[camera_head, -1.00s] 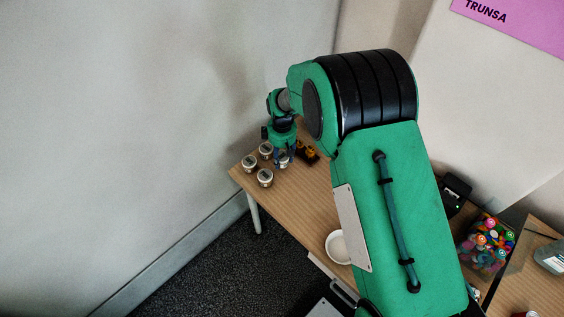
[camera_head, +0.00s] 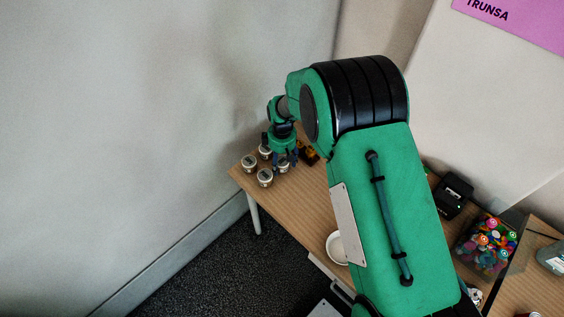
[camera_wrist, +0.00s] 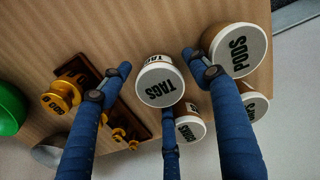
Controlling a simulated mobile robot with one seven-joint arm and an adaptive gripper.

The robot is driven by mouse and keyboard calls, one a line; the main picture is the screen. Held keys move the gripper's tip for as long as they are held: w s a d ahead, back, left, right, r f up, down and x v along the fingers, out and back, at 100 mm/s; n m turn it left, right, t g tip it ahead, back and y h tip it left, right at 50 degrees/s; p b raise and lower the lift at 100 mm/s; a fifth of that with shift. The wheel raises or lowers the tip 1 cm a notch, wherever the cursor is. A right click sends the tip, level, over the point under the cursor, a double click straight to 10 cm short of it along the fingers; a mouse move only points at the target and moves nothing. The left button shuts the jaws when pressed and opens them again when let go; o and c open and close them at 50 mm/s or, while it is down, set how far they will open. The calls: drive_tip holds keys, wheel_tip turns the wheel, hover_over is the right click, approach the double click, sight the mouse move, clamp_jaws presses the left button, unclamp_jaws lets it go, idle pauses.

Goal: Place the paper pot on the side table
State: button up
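Several small white-lidded pots stand together at the table's far left corner. In the wrist view one pot reads TAGS (camera_wrist: 160,84) and sits between my gripper's spread fingers (camera_wrist: 161,80). A pot reading PODS (camera_wrist: 237,52) is at the upper right, by the right finger. Two more pots (camera_wrist: 190,130) (camera_wrist: 254,104) have labels I cannot read clearly; no label legibly says paper. In the head view my gripper (camera_head: 283,160) points down over the rightmost pot (camera_head: 283,163) of the group. It is open, with no visible grip on a pot.
A white bowl (camera_head: 337,247), a black device (camera_head: 453,194) and a clear bin of colourful items (camera_head: 486,245) are on the tables. A wall borders the left.

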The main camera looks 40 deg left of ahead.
sight(282, 161)
drive_tip(key=shift+r, duration=0.15)
wheel_tip(282, 161, up, 12)
drive_tip(key=p, duration=0.2)
drive_tip(key=shift+p, duration=0.3)
idle(0.7)
idle(0.5)
